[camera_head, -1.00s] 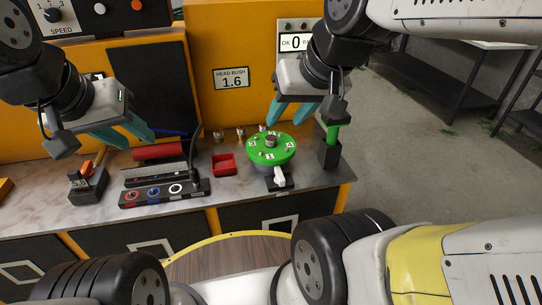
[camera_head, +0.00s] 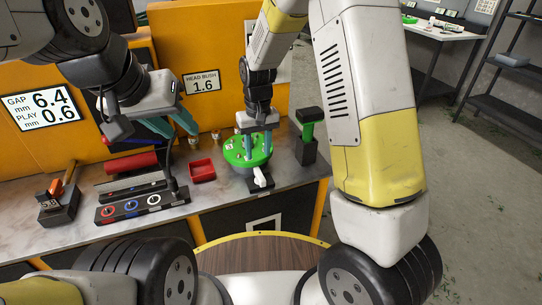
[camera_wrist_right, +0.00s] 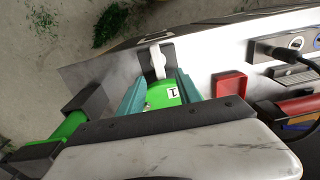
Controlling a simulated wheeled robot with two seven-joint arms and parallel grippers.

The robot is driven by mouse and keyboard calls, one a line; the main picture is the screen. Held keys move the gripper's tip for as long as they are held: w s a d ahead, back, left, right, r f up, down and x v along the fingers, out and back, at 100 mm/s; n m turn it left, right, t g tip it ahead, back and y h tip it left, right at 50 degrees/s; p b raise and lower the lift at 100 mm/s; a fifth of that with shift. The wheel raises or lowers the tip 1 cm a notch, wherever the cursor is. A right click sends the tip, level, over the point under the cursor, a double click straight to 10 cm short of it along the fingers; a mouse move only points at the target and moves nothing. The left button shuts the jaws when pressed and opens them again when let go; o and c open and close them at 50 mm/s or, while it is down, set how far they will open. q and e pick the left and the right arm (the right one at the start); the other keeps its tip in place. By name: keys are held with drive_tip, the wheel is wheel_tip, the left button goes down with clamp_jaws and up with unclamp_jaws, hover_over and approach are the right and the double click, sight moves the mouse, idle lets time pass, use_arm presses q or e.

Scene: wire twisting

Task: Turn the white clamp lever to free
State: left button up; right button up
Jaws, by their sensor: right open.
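The white clamp lever (camera_head: 262,177) sits on a dark base at the front of the green round dial (camera_head: 236,157) on the bench. In the right wrist view the lever (camera_wrist_right: 157,62) stands just beyond my fingertips. My right gripper (camera_head: 257,152) is over the right part of the dial, pointing down, behind the lever. In the wrist view my right gripper (camera_wrist_right: 162,75) is open, its teal fingers on either side of the green dial (camera_wrist_right: 163,94), with no visible contact on the lever. My left gripper (camera_head: 183,134) is open and empty above the bench, left of the dial.
A red tray (camera_head: 202,171) lies left of the dial. A black holder with a green handle (camera_head: 307,131) stands to its right. A black panel with coloured rings (camera_head: 133,207) and a red cylinder (camera_head: 131,165) lie further left. The bench front edge is near the lever.

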sight(260, 174)
wheel_tip(260, 174, down, 2)
drive_tip(key=shift+w+f, duration=0.1)
drive_tip(key=shift+w, duration=0.05)
wheel_tip(260, 174, down, 8)
drive_tip(key=shift+r, duration=0.25)
clamp_jaws()
